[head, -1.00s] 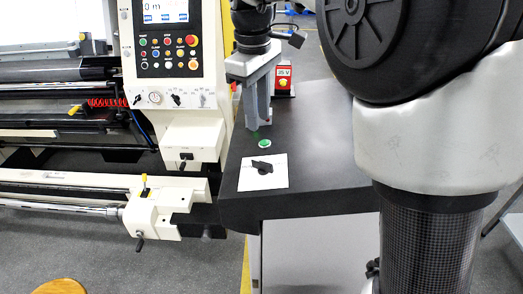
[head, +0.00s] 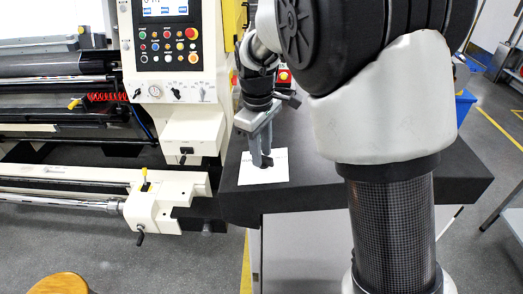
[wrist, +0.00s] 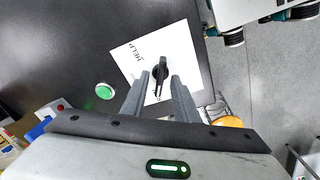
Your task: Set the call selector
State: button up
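In the head view the knob (head: 267,162) is partly hidden by my fingers and the plate (head: 262,176) lies on the dark table top. My gripper (wrist: 162,77) is open, with a gap between its two grey fingers. The knob shows between and just beyond the fingertips in the wrist view; I cannot tell if they touch it. In the head view my gripper (head: 262,158) points down over the plate.
A round green button (wrist: 104,91) sits on the dark table top (head: 325,185) beside the plate. A cream machine with a control panel (head: 165,42) stands at the left. The table's front edge is close to the plate.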

grip_shut()
jog(key=m, duration=0.5)
jog(key=shift+s+m+t+h, duration=0.1)
jog(key=shift+m+t+h, duration=0.2)
jog(key=shift+h, duration=0.1)
jog(key=m, duration=0.5)
jog(key=shift+a+m+h+b, duration=0.1)
jog(key=shift+m+h+b, duration=0.2)
jog(key=shift+m+b, duration=0.1)
dwell(0.4)
